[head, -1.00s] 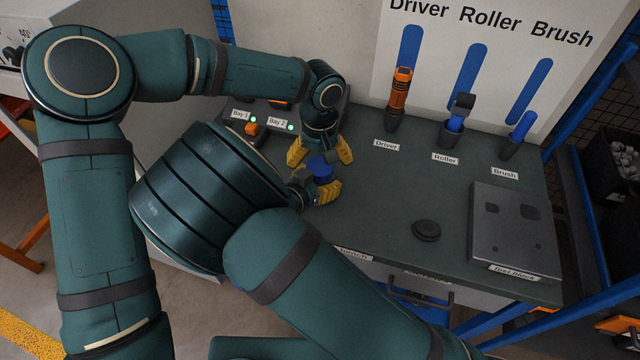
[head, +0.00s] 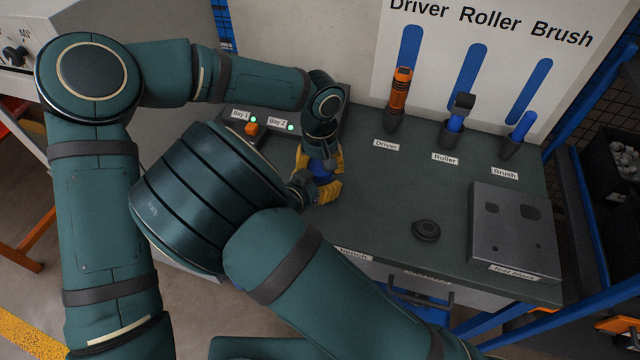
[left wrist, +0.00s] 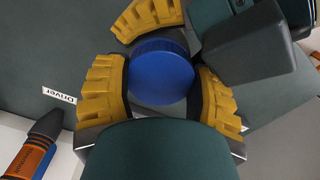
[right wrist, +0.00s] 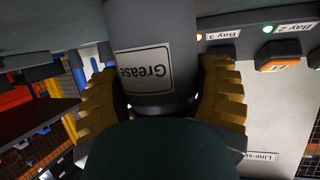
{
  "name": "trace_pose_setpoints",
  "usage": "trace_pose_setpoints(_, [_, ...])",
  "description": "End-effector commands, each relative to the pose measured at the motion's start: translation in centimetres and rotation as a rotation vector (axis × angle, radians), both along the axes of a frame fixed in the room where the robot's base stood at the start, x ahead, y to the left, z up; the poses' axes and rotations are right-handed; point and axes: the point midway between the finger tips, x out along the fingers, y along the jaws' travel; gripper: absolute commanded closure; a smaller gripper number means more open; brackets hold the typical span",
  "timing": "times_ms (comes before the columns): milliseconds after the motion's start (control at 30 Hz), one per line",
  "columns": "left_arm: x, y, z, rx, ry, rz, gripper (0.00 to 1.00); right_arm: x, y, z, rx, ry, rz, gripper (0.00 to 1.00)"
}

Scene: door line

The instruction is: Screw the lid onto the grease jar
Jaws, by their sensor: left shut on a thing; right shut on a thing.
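The blue lid (head: 323,172) shows between my two grippers in the head view. In the left wrist view the round blue lid (left wrist: 162,72) lies between the yellow fingers of my left gripper (head: 319,162), which is shut on it from above. My right gripper (head: 321,193) is shut on the grey grease jar (right wrist: 152,85) from the side, below the lid. The jar's "Grease" label reads upside down in the right wrist view. The lid seems to rest on the jar's top, but their seam and thread are hidden.
A dark round disc (head: 426,230) lies on the green bench (head: 375,210). A grey block (head: 515,240) stands at the right. A driver (head: 398,98), roller (head: 458,118) and brush (head: 519,132) stand in holders at the back. The bay panel (head: 262,125) is behind my left gripper.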

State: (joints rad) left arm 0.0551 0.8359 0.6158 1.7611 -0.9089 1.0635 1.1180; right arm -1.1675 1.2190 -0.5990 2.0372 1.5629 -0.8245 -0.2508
Motion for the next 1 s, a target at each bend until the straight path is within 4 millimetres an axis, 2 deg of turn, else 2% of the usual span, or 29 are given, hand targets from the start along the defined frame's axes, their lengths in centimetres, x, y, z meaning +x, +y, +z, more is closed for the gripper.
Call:
trace_pose_setpoints(167, [0.0,0.01,0.05,0.0,0.001,-0.189,0.84,0.02,-0.02,0.04,-0.001,-0.001,0.0,1.0])
trace_pose_setpoints(500, [0.02,0.01,0.0,-0.004,0.002,-0.797,0.84,0.02,-0.02,0.03,-0.001,-0.001,0.0,1.0])
trace_pose_setpoints(700, [0.03,0.04,-0.03,-0.006,0.004,-1.075,0.84,0.02,-0.04,0.03,-0.001,-0.001,-0.001,1.0])
trace_pose_setpoints(833, [0.04,0.05,-0.03,-0.006,0.004,-1.151,0.84,0.01,-0.03,0.02,-0.001,-0.001,-0.001,1.0])
trace_pose_setpoints(1000, [0.04,0.05,-0.03,-0.006,0.004,-1.163,0.84,0.01,-0.04,0.02,-0.001,-0.001,-0.001,1.0])
